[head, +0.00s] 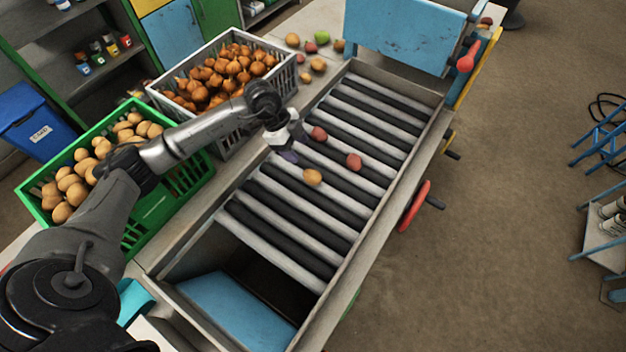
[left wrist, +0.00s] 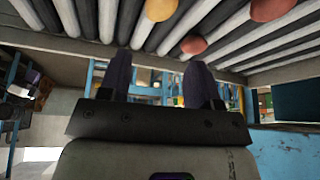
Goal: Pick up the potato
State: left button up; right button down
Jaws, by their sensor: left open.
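A yellow-brown potato (head: 313,177) lies on the roller conveyor (head: 290,217), with two reddish round potatoes (head: 319,134) and (head: 354,161) near it. My left gripper (head: 289,155) is just above the rollers, to the left of these pieces and apart from them. Its two dark purple fingers (left wrist: 158,75) stand apart with nothing between them in the left wrist view. That view also shows a yellow piece (left wrist: 160,8) and two reddish ones (left wrist: 194,45) beyond the fingertips. My right gripper is not in view.
A green crate (head: 190,178) of potatoes and a grey crate (head: 215,135) of onions stand left of the conveyor. Several loose pieces lie at its far end, near a blue panel (head: 405,40). The near rollers are clear, beside an open bay with a blue plate (head: 237,311).

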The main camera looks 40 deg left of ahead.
aim_at(311, 173)
pick_arm(q)
jog(key=x, duration=0.4)
jog(key=a+x, duration=0.1)
jog(key=x, duration=0.2)
jog(key=shift+s+d+f, duration=0.1)
jog(key=shift+f, duration=0.2)
jog(key=shift+x, duration=3.15)
jog(key=shift+s, duration=0.1)
jog(key=c, duration=0.6)
